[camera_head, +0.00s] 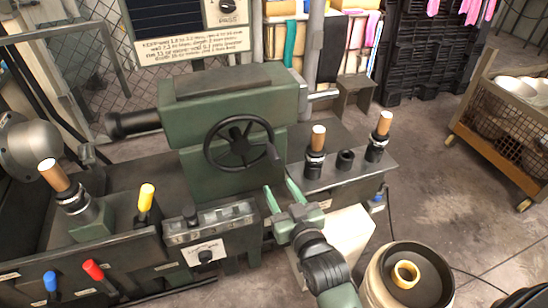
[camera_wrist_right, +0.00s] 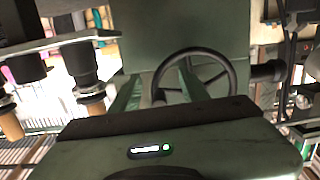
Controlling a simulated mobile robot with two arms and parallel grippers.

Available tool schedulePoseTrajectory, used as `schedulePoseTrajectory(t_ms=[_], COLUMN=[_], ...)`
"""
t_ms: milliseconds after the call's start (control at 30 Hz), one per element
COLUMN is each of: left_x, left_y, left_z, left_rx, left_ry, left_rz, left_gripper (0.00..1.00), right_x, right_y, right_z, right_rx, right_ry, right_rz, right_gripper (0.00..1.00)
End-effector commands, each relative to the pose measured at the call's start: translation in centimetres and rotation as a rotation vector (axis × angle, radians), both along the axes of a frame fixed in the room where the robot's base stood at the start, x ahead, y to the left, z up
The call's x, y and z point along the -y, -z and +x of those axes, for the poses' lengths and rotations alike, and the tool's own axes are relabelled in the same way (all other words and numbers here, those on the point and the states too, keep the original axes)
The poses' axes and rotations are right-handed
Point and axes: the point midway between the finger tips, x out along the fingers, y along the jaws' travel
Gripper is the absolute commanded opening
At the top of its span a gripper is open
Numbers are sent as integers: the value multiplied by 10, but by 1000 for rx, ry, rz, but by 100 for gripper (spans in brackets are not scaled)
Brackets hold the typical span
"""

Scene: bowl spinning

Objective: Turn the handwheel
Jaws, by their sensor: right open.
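The black handwheel (camera_head: 238,147) is mounted on the front of a green machine housing (camera_head: 185,125). It has spokes and a small crank handle (camera_head: 272,153) at its right side. My right gripper (camera_head: 279,187) is open and empty, below and right of the wheel, its two green fingers pointing up toward the handle. The handwheel's rim (camera_wrist_right: 232,75) also shows in the right wrist view, just beyond my right fingers (camera_wrist_right: 158,88), partly hidden by a finger and the gripper body. I cannot tell whether a finger touches the wheel. My left gripper is not in view.
Wooden-topped tool holders (camera_head: 316,150) stand on the bench right of the wheel. A yellow-tipped lever (camera_head: 146,200) and a control panel (camera_head: 207,226) are at lower left. A drum (camera_head: 437,285) with a yellow ring stands lower right. A crate trolley (camera_head: 500,125) is at far right.

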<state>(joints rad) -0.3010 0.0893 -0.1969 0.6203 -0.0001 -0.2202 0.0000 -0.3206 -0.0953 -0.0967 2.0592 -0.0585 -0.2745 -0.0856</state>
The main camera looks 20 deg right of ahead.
Motion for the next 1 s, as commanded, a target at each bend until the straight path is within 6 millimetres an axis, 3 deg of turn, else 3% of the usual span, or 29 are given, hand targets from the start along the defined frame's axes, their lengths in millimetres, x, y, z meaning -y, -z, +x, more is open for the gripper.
schedulePoseTrajectory(t_ms=[33,100,200,400,633,1000], left_x=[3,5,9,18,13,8], left_y=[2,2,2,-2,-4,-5], left_z=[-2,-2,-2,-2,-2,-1], left_rx=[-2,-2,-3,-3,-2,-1], left_ry=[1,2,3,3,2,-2], left_rz=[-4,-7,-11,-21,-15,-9], left_gripper=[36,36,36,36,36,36], right_x=[4,8,9,8,7,7], right_y=[-21,-41,-53,-55,-54,-53], right_z=[-1,-2,1,30,63,74], right_rx=[41,76,100,102,101,100], right_ry=[11,19,24,24,24,24], right_rz=[2,4,4,5,5,5], right_gripper=[45,45,45,45,45,45])
